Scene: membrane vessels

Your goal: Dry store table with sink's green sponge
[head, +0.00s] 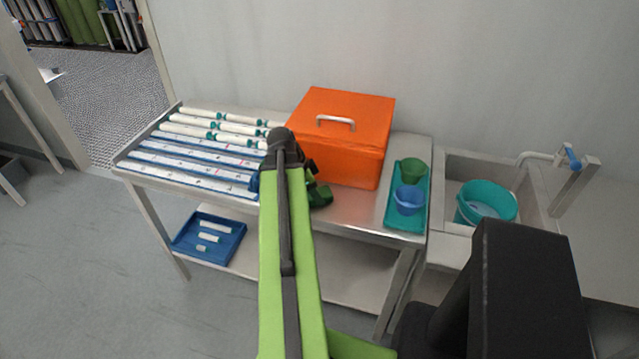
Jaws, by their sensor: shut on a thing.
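The steel store table (352,207) stands against the wall, left of the sink (450,168). My gripper (316,188) is low over the middle of the table, in front of the orange box, mostly hidden behind my own arm. It is shut on a dark green piece, which I take for the green sponge (320,197). Only a small part of the sponge shows, and I cannot tell whether it touches the tabletop. I cannot make out water on the table.
An orange lidded box (345,160) stands behind the gripper. White tubes (200,133) lie on the left half. A teal tray (421,208) holds a green cup (415,171) and a blue cup (408,199). A teal bucket (486,200) is in the sink. A blue tray (230,244) is below.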

